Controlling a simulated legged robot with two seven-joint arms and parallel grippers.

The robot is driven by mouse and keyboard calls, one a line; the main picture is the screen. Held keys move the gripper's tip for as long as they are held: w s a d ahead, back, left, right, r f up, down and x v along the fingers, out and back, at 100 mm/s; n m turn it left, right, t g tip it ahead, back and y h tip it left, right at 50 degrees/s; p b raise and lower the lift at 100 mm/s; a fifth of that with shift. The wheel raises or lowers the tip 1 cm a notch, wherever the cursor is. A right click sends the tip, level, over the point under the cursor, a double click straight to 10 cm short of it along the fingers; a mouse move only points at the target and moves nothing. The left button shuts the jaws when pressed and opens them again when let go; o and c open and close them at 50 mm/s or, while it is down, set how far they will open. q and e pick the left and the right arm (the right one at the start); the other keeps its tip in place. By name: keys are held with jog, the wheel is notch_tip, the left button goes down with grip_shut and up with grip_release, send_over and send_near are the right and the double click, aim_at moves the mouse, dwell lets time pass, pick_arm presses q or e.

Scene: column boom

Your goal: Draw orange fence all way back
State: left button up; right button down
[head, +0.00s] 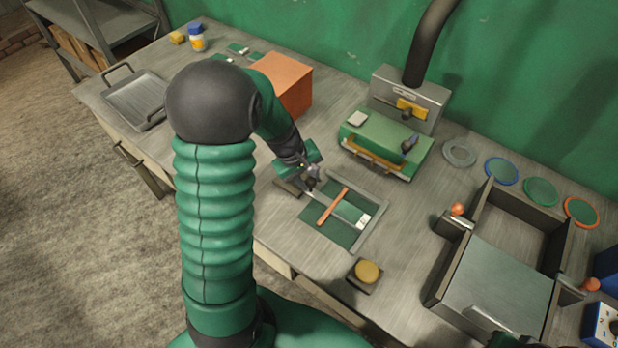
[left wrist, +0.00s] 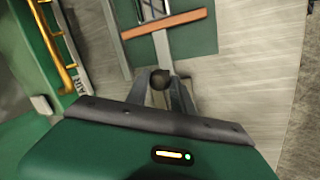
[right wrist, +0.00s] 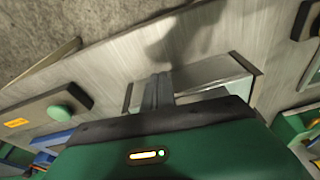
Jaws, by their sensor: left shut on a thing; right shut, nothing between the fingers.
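The orange fence (head: 333,206) is a thin straight bar lying across a green-bedded fixture (head: 318,232) in the middle of the bench. In the left wrist view the fence (left wrist: 165,24) crosses a grey strip that runs toward a dark round knob (left wrist: 160,79). My left gripper (head: 311,187) is at the fixture's left side, and in its wrist view the fingers (left wrist: 163,88) are shut on that knob. The fence lies a short way beyond the fingers. My right gripper (right wrist: 157,78) is shut and empty above the bench, by a grey plate.
A green machine (head: 385,145) stands behind the fixture, with an orange box (head: 286,82) to its left. A yellow button (head: 367,272) is in front. A walled grey tray (head: 497,280) with orange knobs fills the right. Bare bench lies between fixture and tray.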

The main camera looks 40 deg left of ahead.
pick_arm(q)
grip_shut()
dwell(0.8)
jog(key=a, duration=0.7)
jog(key=shift+s+a+r+b, duration=0.1)
jog(key=shift+s+a+b, duration=0.2)
jog(key=shift+s, duration=0.05)
jog(key=shift+d, duration=0.1)
jog(key=o, duration=0.6)
grip_release()
jog(key=shift+o, duration=1.6)
jog(key=shift+a, duration=0.2)
